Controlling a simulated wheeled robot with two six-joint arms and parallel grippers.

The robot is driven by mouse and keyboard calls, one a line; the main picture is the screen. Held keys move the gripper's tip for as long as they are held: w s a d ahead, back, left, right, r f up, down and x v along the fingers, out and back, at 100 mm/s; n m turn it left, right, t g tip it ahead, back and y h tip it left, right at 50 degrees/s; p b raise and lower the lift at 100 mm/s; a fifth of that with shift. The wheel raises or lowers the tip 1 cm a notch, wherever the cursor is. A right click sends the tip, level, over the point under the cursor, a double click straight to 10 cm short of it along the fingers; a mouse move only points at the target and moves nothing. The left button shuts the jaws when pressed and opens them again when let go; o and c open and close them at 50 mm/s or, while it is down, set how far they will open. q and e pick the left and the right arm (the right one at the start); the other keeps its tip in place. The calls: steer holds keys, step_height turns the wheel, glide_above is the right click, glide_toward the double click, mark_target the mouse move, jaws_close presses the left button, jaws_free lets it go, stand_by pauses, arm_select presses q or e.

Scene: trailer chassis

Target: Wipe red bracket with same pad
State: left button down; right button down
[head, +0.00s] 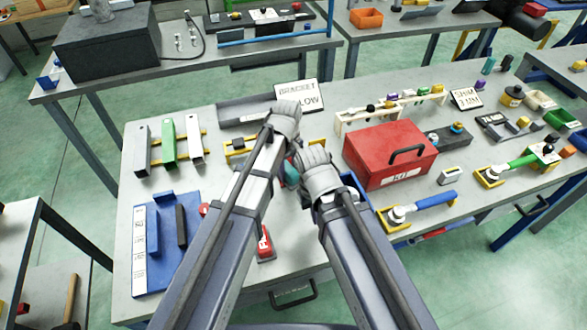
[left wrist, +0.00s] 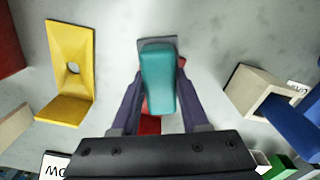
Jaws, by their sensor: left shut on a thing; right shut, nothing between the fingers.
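My left gripper (head: 285,122) is shut on a teal pad (left wrist: 158,75) with a grey plate at its end. The pad also shows partly in the head view (head: 291,176), between my two arms. Red parts of what looks like the red bracket (left wrist: 149,125) show under and beside the pad; most of it is hidden, and I cannot tell whether the pad touches it. A yellow bracket (left wrist: 70,72) stands apart to the left in the left wrist view. My right gripper (head: 318,168) is shut and empty, close beside the left one; its fingertips are hard to see.
A red toolbox (head: 390,153) stands right of my grippers. Grey and green bars (head: 168,145) and a blue tray (head: 166,240) lie to the left. A bracket sign (head: 297,96) stands behind. A red labelled item (head: 265,245) lies near the front.

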arm_select(q)
steer(key=shift+s+a, duration=0.25)
steer(key=shift+a, duration=0.8)
arm_select(e)
steer(key=shift+r, duration=0.1)
arm_select(q)
steer(key=shift+f, duration=0.15)
arm_select(e)
steer(key=shift+f, duration=0.25)
steer(key=shift+r, duration=0.1)
arm_select(q)
steer(key=shift+w+d, duration=0.25)
steer(key=shift+d, duration=0.75)
steer(key=shift+w+d, duration=0.25)
steer(key=shift+d, duration=0.75)
steer(key=shift+r, duration=0.2)
arm_select(e)
steer(key=shift+r, duration=0.1)
